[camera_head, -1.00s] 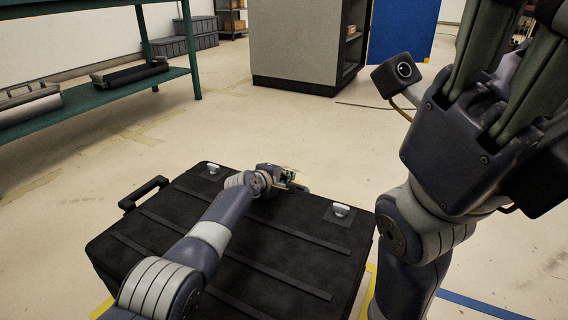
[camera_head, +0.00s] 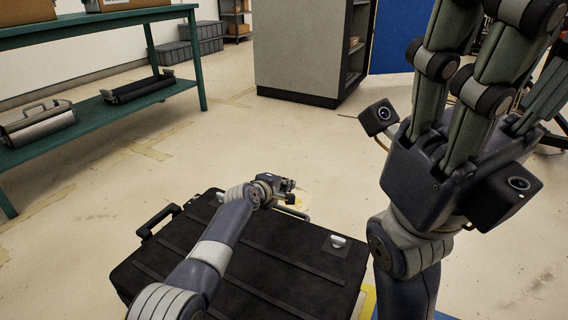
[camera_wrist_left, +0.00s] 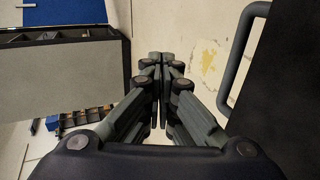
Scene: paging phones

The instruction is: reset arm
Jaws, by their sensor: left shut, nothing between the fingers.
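My left arm comes in from the lower left in the head view, over the black case. My left gripper (camera_head: 288,190) is small there, at the far edge of the case. In the left wrist view its fingers (camera_wrist_left: 162,60) are together and shut, with nothing between them. My right gripper looms large and close at the upper right of the head view. Its green-grey fingers point up and its tips run out of the top of the picture, so I cannot tell whether it is open or shut.
A green shelf table (camera_head: 110,112) stands at the left. A grey cabinet (camera_head: 300,45) stands at the back. Pale floor is free between them.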

